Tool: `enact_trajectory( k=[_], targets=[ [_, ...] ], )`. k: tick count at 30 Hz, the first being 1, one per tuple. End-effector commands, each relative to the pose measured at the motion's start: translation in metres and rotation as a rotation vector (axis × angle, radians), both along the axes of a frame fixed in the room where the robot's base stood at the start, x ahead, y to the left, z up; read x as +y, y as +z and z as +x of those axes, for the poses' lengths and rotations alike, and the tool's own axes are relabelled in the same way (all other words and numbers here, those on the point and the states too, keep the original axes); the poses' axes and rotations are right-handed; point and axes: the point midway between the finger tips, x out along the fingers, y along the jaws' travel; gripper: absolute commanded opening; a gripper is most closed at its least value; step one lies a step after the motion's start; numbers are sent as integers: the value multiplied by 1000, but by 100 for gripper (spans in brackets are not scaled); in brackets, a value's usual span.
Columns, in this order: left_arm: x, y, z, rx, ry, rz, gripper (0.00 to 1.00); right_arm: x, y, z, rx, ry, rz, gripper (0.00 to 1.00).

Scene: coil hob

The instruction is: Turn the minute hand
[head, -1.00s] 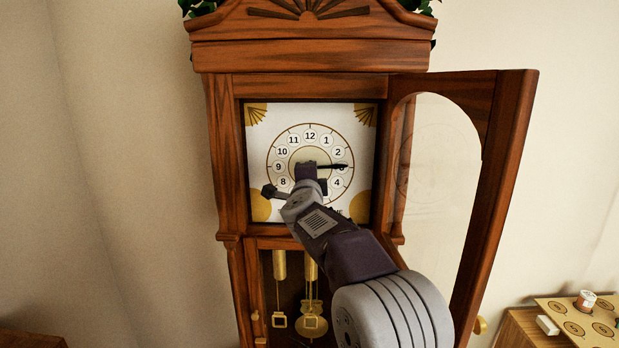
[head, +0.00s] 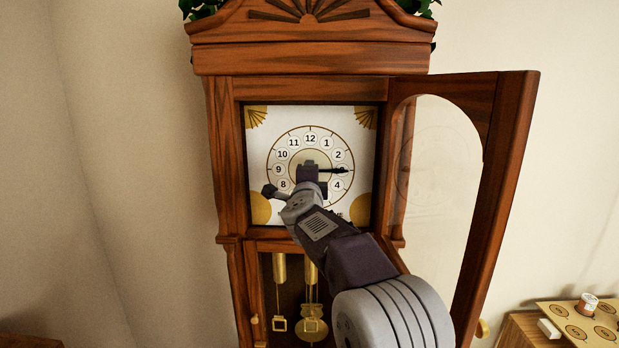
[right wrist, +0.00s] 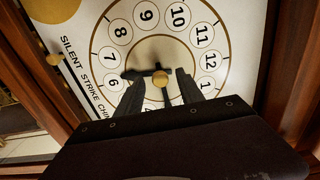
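The clock's white dial (head: 262,140) faces me, inside a tall wooden case. The black minute hand (head: 335,170) points right, at about the 3. In the right wrist view it shows as a thin dark bar (right wrist: 172,101) running down between my fingers. A short dark hand (right wrist: 133,75) points toward the 6 and 7, and a brass hub (right wrist: 160,79) sits at the centre. My right gripper (head: 314,178) is open in front of the dial's centre, and its fingers (right wrist: 159,80) straddle the hub. Contact with the minute hand cannot be told. My left gripper is out of view.
The glazed clock door (head: 505,170) stands open on the right. Brass weights (head: 279,268) and a pendulum (head: 313,326) hang below the dial. A low cabinet with a board (head: 580,322) and a small spool (head: 588,302) stands at the lower right.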

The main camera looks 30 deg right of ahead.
Motion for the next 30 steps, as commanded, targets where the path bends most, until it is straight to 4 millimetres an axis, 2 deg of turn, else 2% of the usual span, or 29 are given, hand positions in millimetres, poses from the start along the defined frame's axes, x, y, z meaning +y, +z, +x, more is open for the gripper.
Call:
enact_trajectory(
  k=[5, 15, 18, 30],
  targets=[
    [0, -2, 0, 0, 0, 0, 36, 2, 0, -4, -1, 1, 0, 44],
    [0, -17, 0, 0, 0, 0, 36, 39, -1, -62, -2, 3, 0, 44],
    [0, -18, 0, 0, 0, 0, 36, 45, -1, -72, -1, 3, -1, 44],
    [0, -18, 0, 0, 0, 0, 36, 47, 0, -77, 0, 0, 0, 44]
  ],
)
